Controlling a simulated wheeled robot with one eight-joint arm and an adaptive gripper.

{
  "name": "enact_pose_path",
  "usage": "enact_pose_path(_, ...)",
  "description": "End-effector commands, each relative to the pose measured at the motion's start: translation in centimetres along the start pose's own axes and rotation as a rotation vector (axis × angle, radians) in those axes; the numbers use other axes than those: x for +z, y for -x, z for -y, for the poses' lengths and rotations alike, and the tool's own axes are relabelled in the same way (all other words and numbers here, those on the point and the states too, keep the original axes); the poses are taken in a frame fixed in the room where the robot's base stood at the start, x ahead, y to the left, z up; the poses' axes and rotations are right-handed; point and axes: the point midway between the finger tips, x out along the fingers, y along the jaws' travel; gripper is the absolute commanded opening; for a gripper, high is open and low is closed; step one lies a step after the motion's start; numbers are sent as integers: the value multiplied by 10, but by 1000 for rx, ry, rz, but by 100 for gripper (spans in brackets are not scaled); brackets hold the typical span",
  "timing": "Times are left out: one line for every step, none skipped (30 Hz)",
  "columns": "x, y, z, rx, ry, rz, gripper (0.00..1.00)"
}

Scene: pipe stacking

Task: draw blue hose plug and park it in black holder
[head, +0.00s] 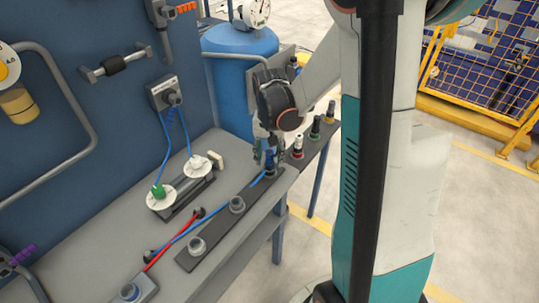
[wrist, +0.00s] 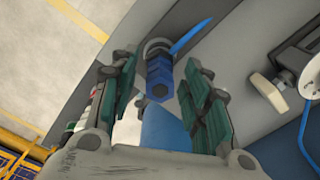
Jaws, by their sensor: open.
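The blue hose plug (head: 269,163) stands upright at the far end of a dark strip with sockets (head: 212,232) on the bench; it seems seated in a fitting there. A blue hose (head: 256,181) leaves its base. In the wrist view the plug (wrist: 158,75) lies between the two green-padded fingers, with a visible gap on each side. My gripper (head: 264,154) is open around the plug, also in the wrist view (wrist: 160,84). A dark rack (head: 308,155) at the bench's right carries several banded plugs; I cannot tell for certain whether it is the black holder.
A blue tank (head: 232,85) stands behind. Red and blue hoses cross the bench.

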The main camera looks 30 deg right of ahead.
Motion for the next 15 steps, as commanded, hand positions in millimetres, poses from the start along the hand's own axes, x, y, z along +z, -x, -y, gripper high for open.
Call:
enact_pose_path(0,3,0,0,0,0,43)
enact_pose_path(0,5,0,0,0,0,43)
enact_pose_path(0,9,0,0,0,0,43)
enact_pose_path(0,12,0,0,0,0,43)
enact_pose_path(0,17,0,0,0,0,43)
enact_pose_path(0,23,0,0,0,0,43)
enact_pose_path(1,29,0,0,0,0,43)
enact_pose_path(0,34,0,0,0,0,43)
enact_pose_path(1,42,0,0,0,0,43)
enact_pose_path(0,49,0,0,0,0,43)
enact_pose_path(1,55,0,0,0,0,43)
enact_pose_path(1,63,0,0,0,0,43)
enact_pose_path(0,68,0,0,0,0,43)
enact_pose_path(0,74,0,0,0,0,43)
enact_pose_path(0,81,0,0,0,0,43)
